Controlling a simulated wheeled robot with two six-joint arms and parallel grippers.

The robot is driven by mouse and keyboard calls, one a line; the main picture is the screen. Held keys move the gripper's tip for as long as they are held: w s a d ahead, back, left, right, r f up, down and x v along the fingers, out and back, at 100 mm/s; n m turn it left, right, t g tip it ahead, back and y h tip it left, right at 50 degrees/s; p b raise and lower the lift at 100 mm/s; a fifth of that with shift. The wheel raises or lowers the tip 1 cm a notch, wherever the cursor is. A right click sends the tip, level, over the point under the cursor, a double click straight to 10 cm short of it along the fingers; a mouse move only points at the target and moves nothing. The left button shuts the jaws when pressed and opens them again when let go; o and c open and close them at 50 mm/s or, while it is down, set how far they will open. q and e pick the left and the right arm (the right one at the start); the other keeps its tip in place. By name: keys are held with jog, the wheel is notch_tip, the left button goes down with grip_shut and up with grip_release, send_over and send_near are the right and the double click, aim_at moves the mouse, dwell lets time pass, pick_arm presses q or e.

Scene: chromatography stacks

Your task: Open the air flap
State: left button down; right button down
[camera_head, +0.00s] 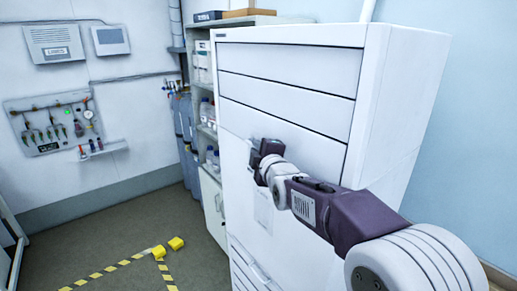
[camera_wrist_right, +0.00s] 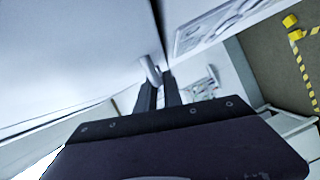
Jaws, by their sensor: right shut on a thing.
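A tall white cabinet (camera_head: 290,68) with stacked front panels stands right of centre in the head view. My right gripper (camera_head: 258,157) is at its front, below the upper panels. In the right wrist view, the gripper's dark fingers (camera_wrist_right: 159,92) are shut on a small light-grey handle (camera_wrist_right: 151,70) beside a dark seam between white panels. The gripper hides the handle in the head view. I cannot tell for sure which panel is the air flap. My left gripper is not in view.
A gauge panel (camera_head: 55,122) hangs on the left wall. Yellow-black floor tape (camera_head: 110,268) and yellow blocks (camera_head: 176,243) lie on the floor, which is otherwise largely clear.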

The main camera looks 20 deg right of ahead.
jog(key=shift+s+a+r+m+g+y+p, duration=0.3)
jog(key=shift+a+r+m+p, duration=0.35)
jog(key=shift+a+r+m, duration=0.15)
jog(key=shift+s+a+r+m+g+y+b, duration=0.3)
jog(key=shift+a+r+m+b, duration=0.25)
jog(key=shift+r+m, duration=0.25)
jog(key=shift+s+a+r+m+g+y+b, duration=0.15)
jog(key=shift+a+r+m+g+y+b, duration=0.25)
jog(key=shift+m, duration=0.45)
jog(key=shift+s+a+r+m+g+y+b, duration=0.25)
jog(key=shift+a+r+m+g+b, duration=0.15)
jog(key=shift+a+r+m+b, duration=0.35)
jog(key=shift+d+r, duration=0.1)
jog(key=shift+r, duration=0.05)
jog(key=c, duration=1.6)
grip_release()
jog(key=shift+c, duration=0.2)
jog(key=shift+o, duration=0.7)
jog(key=shift+w, duration=0.1)
